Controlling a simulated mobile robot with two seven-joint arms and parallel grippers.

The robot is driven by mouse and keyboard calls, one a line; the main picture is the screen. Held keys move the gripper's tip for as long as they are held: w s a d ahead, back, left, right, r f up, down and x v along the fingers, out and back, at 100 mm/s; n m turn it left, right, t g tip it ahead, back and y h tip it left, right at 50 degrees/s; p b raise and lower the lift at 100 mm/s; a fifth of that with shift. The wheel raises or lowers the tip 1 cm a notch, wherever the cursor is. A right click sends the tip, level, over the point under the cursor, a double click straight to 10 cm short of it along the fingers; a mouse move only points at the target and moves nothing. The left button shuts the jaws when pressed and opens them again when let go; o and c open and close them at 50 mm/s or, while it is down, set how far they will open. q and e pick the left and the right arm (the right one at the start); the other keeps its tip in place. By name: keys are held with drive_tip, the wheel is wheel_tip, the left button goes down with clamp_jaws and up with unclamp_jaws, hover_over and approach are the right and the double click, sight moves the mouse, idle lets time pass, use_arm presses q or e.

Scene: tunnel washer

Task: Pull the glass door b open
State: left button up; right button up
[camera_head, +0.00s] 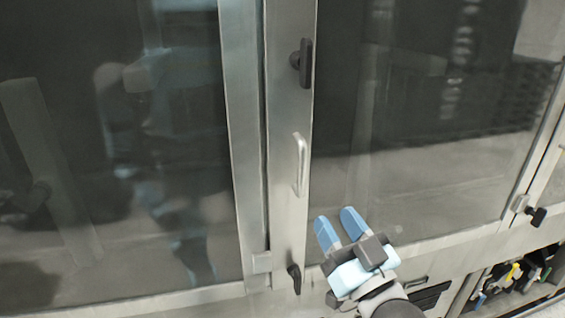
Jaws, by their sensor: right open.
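Two dark glass panes in metal frames fill the view. The glass door on the right (420,130) has a wide metal frame strip on its left side, with a vertical silver bar handle (300,165) on it. I cannot tell which door is b. The doors look shut. My right gripper (338,222) is in front of the lower left part of the right pane, below and to the right of the handle, apart from it. Its two blue fingers are open with nothing between them. My left gripper is not in view.
A black latch (305,64) sits above the handle and another black latch (294,278) below it. A black latch (537,216) is on the frame at far right. Cables and parts show in an open bay (510,280) at the lower right.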

sight(304, 168)
drive_tip(key=p+x, duration=0.2)
drive_tip(key=x, duration=1)
drive_tip(key=shift+p, duration=0.4)
drive_tip(key=shift+w+a+r, duration=0.15)
drive_tip(key=shift+w+a, duration=0.05)
drive_tip(key=shift+w, duration=0.25)
clamp_jaws()
